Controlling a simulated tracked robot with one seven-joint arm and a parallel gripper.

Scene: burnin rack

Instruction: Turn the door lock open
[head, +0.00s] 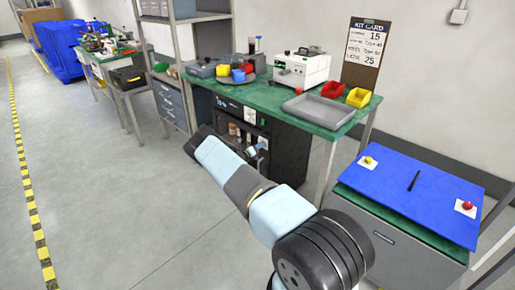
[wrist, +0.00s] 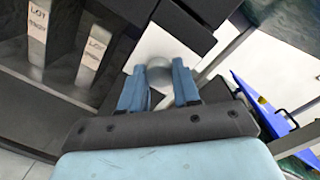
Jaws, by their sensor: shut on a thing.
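The door lock shows as a round grey knob (wrist: 160,72) in the wrist view, in front of a pale plate. My gripper (wrist: 158,88) has its two blue fingers on either side of the knob and is shut on it. The fingers partly hide the lock, so its turned angle cannot be told. In the head view, the black cabinet (head: 291,150) stands under the green bench. My arm reaches to its front, and the lock itself is not clear there.
Labelled lot items (wrist: 94,58) stand on dark shelves left of my gripper. The green bench (head: 318,128) overhead carries a grey tray (head: 318,110) and bins. A blue panel (head: 412,190) lies on a cart at right. Open floor (head: 95,180) lies at left.

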